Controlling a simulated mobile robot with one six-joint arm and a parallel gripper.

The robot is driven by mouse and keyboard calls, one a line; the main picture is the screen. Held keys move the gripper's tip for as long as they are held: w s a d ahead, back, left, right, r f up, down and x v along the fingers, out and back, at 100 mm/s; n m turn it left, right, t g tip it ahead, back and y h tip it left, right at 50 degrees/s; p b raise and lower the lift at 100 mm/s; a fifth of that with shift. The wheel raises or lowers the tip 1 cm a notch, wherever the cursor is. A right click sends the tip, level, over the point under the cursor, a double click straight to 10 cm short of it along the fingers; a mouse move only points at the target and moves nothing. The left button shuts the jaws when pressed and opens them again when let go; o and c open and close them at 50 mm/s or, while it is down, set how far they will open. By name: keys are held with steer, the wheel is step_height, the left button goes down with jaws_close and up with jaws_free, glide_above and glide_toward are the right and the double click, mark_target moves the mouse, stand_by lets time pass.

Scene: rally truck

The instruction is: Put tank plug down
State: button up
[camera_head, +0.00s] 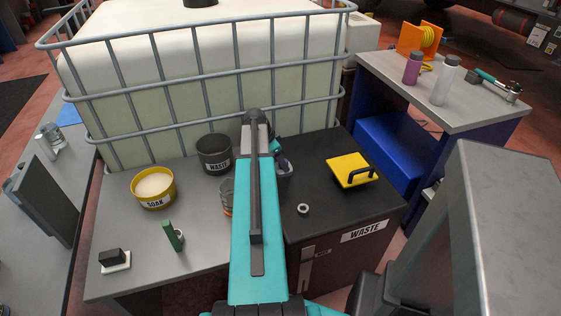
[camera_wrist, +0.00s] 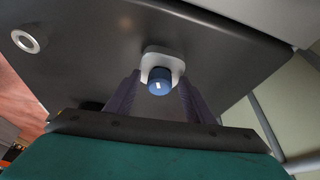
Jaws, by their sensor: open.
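The tank plug appears to be the blue round piece with a white mark (camera_wrist: 159,84), with a pale grey loop-shaped part around it, in the wrist view. It is over the black cabinet top (camera_wrist: 90,45); whether it touches the top is not clear. My gripper (camera_wrist: 160,92) is open, with one dark finger on each side of the plug. In the head view my gripper (camera_head: 284,170) is low over the left part of the black top, partly behind my teal arm. The plug cannot be made out there.
A yellow lid with a black handle (camera_head: 350,170) and a small metal ring (camera_head: 303,209) lie on the black top. A caged white tank (camera_head: 200,80) rises behind.

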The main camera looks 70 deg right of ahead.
steer(key=shift+r, duration=0.15)
steer(key=v, duration=1.2)
steer(key=shift+b, duration=0.35)
steer(key=shift+d, duration=0.1)
stand_by(0.4)
